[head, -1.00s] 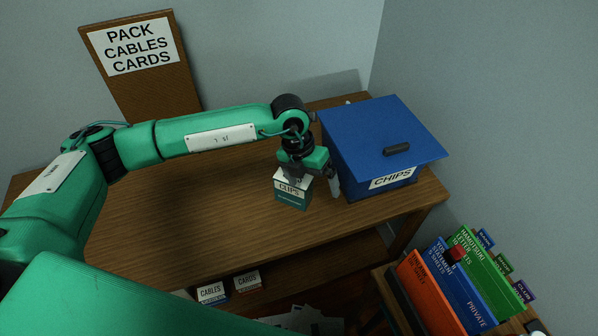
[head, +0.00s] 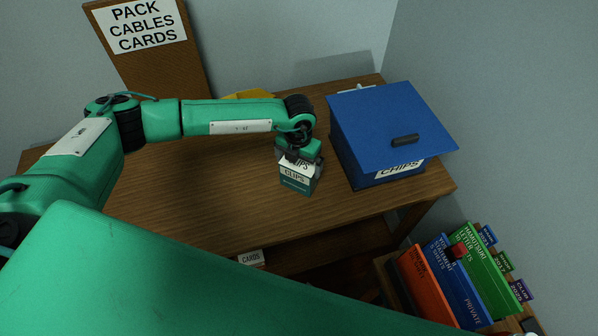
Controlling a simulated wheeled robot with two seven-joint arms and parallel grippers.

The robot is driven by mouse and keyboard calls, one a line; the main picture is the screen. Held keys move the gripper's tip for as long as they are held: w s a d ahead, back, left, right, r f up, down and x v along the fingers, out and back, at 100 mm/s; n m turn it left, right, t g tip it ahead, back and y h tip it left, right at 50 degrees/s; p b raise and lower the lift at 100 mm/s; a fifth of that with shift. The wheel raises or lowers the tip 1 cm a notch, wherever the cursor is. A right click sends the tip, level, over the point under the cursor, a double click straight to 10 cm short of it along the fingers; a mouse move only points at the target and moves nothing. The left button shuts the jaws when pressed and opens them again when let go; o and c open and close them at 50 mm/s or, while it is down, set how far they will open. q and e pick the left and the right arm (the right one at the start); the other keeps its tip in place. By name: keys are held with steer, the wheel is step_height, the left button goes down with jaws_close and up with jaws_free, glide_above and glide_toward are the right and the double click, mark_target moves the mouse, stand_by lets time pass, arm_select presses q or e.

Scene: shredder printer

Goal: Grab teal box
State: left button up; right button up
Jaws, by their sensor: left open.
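The small teal box with a white top and a CLIPS label (head: 295,186) stands on the wooden desk (head: 215,195), left of the big blue CHIPS box. My left gripper (head: 299,160) is open, pointing down at the top of the teal box from its back side. Its fingers overlap the box's upper edge in the picture. Whether they touch the box or straddle it cannot be told. My right gripper is not in view.
The blue CHIPS box (head: 385,125) with a dark handle stands close to the right of the gripper. A yellow thing (head: 249,95) shows partly behind my arm. A CARDS box (head: 250,258) sits below the desk top. Binders (head: 462,285) stand lower right. The desk's left part is clear.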

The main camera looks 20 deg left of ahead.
arm_select(q)
step_height(320, 180, down, 3)
steer(key=shift+w+f+p, duration=0.1)
steer(key=shift+f+p, duration=0.1)
steer(key=shift+p, duration=0.3)
steer(key=shift+f, duration=0.2)
steer(key=c, duration=0.8)
steer(key=shift+o, duration=0.2)
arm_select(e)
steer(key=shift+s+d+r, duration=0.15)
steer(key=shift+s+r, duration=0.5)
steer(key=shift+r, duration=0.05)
arm_select(q)
steer(key=shift+r, duration=0.1)
